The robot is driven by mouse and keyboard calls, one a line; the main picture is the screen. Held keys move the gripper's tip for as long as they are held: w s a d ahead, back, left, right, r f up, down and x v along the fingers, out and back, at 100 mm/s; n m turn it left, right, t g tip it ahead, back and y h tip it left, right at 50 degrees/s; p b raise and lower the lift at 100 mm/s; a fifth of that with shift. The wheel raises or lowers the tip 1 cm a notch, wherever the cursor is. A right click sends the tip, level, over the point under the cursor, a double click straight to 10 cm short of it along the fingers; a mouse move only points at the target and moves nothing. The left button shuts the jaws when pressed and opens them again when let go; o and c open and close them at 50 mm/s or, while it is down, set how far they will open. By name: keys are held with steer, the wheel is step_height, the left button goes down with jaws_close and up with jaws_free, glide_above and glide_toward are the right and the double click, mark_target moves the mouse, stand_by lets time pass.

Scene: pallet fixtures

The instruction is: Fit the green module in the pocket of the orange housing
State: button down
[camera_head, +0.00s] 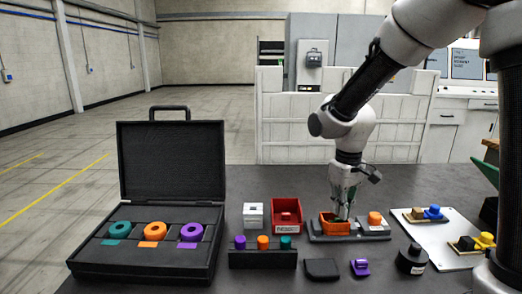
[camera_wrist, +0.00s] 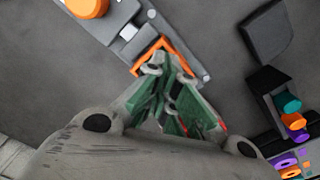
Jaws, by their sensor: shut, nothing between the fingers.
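The orange housing (camera_head: 334,229) is an open-topped box on a grey fixture plate, right of centre in the head view. In the wrist view its orange rim (camera_wrist: 161,42) shows just past my fingertips. My gripper (camera_head: 344,212) points down with its fingertips at or just over the housing's opening. Its green-and-grey fingers (camera_wrist: 168,78) are shut with nothing between them. They cover most of the housing's pocket. I cannot make out the green module apart from the green fingers; it may be hidden beneath them.
An orange knob (camera_head: 375,218) shares the fixture plate (camera_head: 378,234). A red bin (camera_head: 287,217), a white block (camera_head: 253,215) and a dark rack (camera_head: 262,258) with coloured pegs stand to the left. An open black case (camera_head: 172,165) is farther left. A white board (camera_head: 445,236) lies right.

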mark_target(339, 219)
steer(key=shift+f, duration=0.5)
steer(key=shift+s+f, duration=0.15)
steer(key=shift+f, duration=0.05)
stand_by(0.5)
steer(key=shift+r, duration=0.1)
steer(key=shift+r, duration=3.5)
